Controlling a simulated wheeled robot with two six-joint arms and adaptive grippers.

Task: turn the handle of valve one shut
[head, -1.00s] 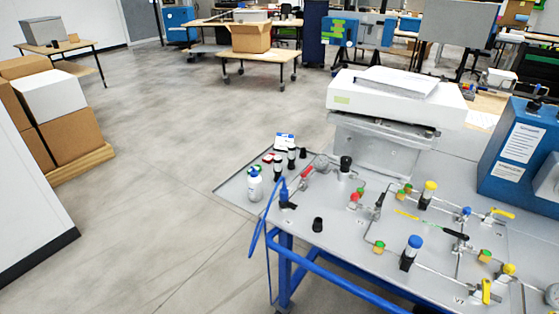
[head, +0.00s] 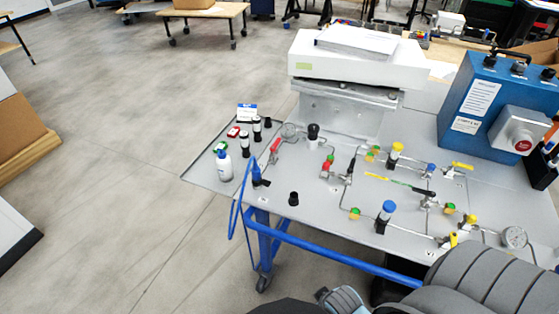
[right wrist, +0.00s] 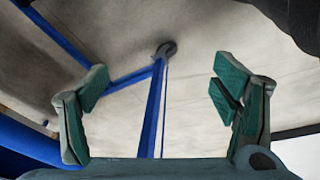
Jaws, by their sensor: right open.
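The bench top carries a pipe circuit with several valve handles: a red lever (head: 275,148) at the left, a black lever (head: 351,166) near the middle, a dark green lever (head: 426,191), a yellow lever (head: 461,166) at the right and a yellow lever (head: 453,240) near the front edge. The valve labels are too small to read, so I cannot tell which is valve one. My right gripper (right wrist: 157,85) is open and empty in the right wrist view, with the blue bench frame and floor beyond it. My left gripper is not in view.
A blue frame rail (head: 330,250) runs along the bench front. A white bottle (head: 225,167) and black-and-white vials stand at the left end. A white machine (head: 355,58) and a blue box (head: 497,105) stand behind the pipes.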

